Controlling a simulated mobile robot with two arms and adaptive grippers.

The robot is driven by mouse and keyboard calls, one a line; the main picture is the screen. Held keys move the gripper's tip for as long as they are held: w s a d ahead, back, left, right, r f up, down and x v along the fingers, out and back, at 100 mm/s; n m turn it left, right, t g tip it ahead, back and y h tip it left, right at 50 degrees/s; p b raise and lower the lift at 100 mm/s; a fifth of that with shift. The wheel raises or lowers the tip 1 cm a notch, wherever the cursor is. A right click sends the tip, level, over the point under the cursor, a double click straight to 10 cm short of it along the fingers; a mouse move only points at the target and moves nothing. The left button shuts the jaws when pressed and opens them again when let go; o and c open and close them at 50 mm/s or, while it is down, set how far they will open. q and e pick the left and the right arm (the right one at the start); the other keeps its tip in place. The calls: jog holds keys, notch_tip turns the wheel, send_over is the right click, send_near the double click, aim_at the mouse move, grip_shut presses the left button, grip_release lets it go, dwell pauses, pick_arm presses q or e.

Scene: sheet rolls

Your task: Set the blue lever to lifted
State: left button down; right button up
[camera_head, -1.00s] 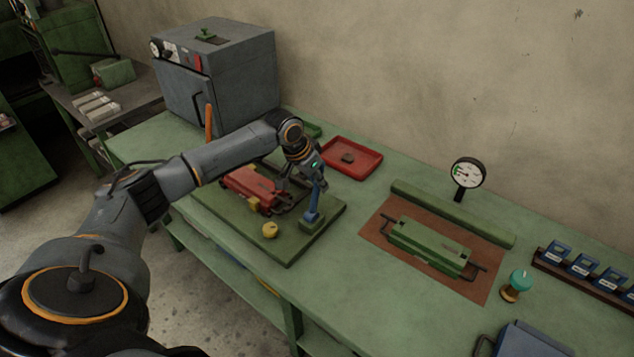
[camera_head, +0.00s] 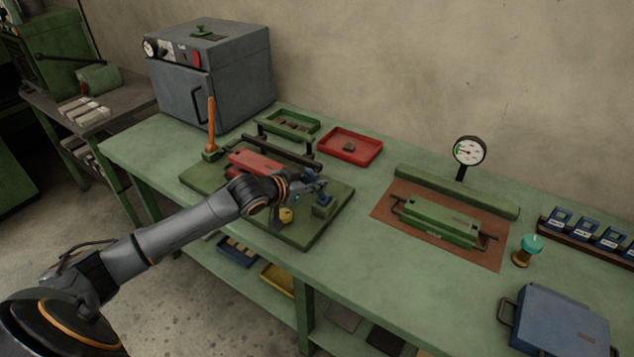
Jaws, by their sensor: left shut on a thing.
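The blue lever (camera_head: 321,198) stands on a small green base at the right front corner of the green machine plate (camera_head: 290,236). Only its lower part shows clearly; my left gripper hides the top. My left gripper (camera_head: 314,181) is at the lever's upper end, its fingers shut on it. The lever's exact tilt is hard to make out behind the fingers. My right gripper is not in view.
On the same plate are a red block (camera_head: 254,162), a yellow knob (camera_head: 286,215) and an orange lever (camera_head: 211,125). A red tray (camera_head: 374,157) lies behind. A green roller block (camera_head: 440,225) is on a brown mat to the right.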

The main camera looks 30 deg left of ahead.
pick_arm(q)
jog(key=shift+s+a+f+t+h+b, duration=0.15)
jog(key=shift+s+f+t+b, duration=0.6)
jog(key=shift+b, duration=0.5)
jog(key=shift+s+d+f+t+h+b, duration=0.15)
jog(key=shift+s+f+t+b, duration=0.4)
jog(key=shift+s+t+b, duration=0.55)
jog(key=shift+w+a, duration=0.1)
jog(key=shift+w, duration=0.15)
jog(key=c, duration=1.3)
grip_release()
jog(key=shift+o, duration=0.2)
jog(key=v, duration=1.2)
